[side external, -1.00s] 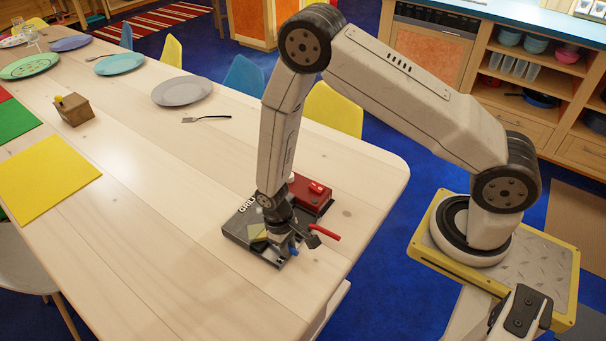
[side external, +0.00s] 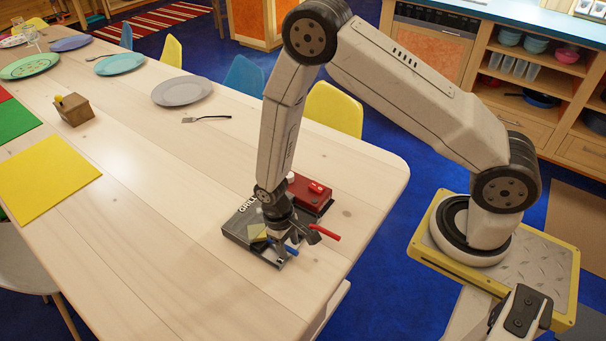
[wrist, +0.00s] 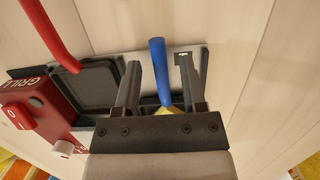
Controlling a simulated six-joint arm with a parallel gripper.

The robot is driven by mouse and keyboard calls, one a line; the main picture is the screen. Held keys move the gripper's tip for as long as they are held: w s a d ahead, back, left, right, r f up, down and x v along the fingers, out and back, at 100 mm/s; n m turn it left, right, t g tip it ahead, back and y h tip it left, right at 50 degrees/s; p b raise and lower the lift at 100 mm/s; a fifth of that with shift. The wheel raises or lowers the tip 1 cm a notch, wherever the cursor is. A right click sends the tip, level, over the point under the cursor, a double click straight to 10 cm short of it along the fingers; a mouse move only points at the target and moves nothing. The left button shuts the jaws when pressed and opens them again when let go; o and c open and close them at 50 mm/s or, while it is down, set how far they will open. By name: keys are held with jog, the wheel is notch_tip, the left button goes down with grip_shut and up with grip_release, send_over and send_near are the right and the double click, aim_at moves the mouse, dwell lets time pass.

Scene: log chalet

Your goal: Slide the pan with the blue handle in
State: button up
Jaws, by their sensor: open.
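The grill has a red housing (side external: 313,192) with white GRILL lettering and a grey base (side external: 240,232). The blue handle (side external: 291,249) points toward the table's right edge; in the wrist view the blue handle (wrist: 157,68) lies between my fingers with gaps on both sides. Its pan is mostly hidden under my gripper; a bit of yellow (wrist: 174,112) shows by the handle's lower end. A dark square pan (wrist: 88,90) with a red handle (wrist: 52,38) sits beside it, at left in the wrist view. My gripper (side external: 297,243) is open, over the grill's front edge.
The red handle (side external: 325,232) sticks out close to my gripper. A red switch (wrist: 17,117) and a white knob (wrist: 62,148) are on the housing. A grey plate (side external: 182,91), a fork (side external: 207,118) and a yellow mat (side external: 45,178) lie well away. The table around the grill's left is clear.

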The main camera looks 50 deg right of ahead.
jog(key=shift+r, duration=2.3)
jog(key=shift+w+d+r, duration=0.1)
jog(key=shift+d+r, duration=0.1)
jog(key=shift+r, duration=0.45)
jog(key=s+d+r+t, duration=0.2)
jog(key=d+r, duration=0.1)
jog(key=r, duration=0.5)
jog(key=s+d+r+t, duration=0.2)
jog(key=s+d+r, duration=0.1)
jog(key=r, duration=0.6)
jog(key=shift+d+r+t, duration=0.15)
jog(key=shift+d+t, duration=0.25)
jog(key=shift+d, duration=0.3)
jog(key=shift+w, duration=0.1)
